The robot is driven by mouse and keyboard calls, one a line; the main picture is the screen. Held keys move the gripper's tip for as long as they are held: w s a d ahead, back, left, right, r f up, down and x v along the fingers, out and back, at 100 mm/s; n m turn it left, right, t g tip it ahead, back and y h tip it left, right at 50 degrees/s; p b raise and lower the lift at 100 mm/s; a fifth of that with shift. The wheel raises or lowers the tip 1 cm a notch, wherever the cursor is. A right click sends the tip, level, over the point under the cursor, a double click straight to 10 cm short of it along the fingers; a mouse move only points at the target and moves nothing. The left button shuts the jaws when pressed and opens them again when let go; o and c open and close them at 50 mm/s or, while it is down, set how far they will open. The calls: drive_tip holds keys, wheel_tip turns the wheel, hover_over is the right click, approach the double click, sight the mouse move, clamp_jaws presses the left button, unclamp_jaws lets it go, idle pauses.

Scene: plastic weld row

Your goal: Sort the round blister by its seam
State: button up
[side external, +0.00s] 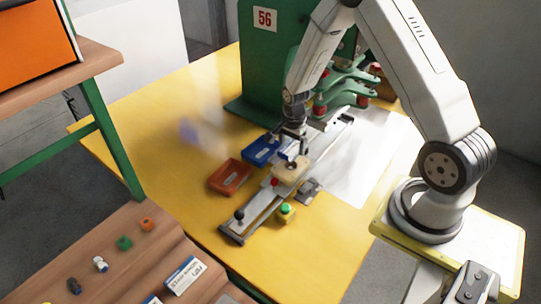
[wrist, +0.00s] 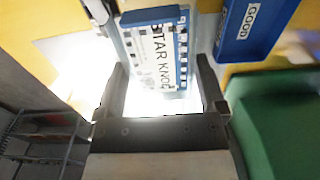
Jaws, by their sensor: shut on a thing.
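In the wrist view the blister (wrist: 160,50) lies between my two fingers, with "STAR KNOB" lettering and a blue edge. Its seam cannot be made out. In the side view it is near the blue tray (side external: 259,152), close above the pale nest block (side external: 290,170). The blue tray (wrist: 262,22) is marked GOOD in the wrist view. A red-orange tray (side external: 230,177) sits to its left.
A metal slide rail (side external: 262,207) with a black knob (side external: 239,214) runs along the yellow table (side external: 160,130). A yellow box with a green button (side external: 286,211) stands beside it. The green press (side external: 265,60) rises behind. The table's left part is clear.

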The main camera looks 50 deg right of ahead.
drive_tip(key=shift+r, duration=2.4)
drive_tip(key=shift+w+a+r, duration=0.2)
drive_tip(key=shift+w+a, duration=0.05)
drive_tip(key=shift+a, duration=0.2)
drive_tip(key=w+d+f, duration=0.1)
drive_tip(key=w+f, duration=0.2)
drive_tip(key=w, duration=0.1)
drive_tip(key=w+d+f, duration=0.1)
drive_tip(key=w+f, duration=0.2)
drive_tip(key=w, duration=0.1)
drive_tip(key=w+d+f, duration=0.1)
drive_tip(key=w+f, duration=0.2)
drive_tip(key=w, duration=0.2)
drive_tip(key=shift+d+f, duration=0.25)
drive_tip(key=shift+d, duration=0.1)
drive_tip(key=shift+w+f, duration=0.1)
drive_tip(key=shift+f, duration=0.05)
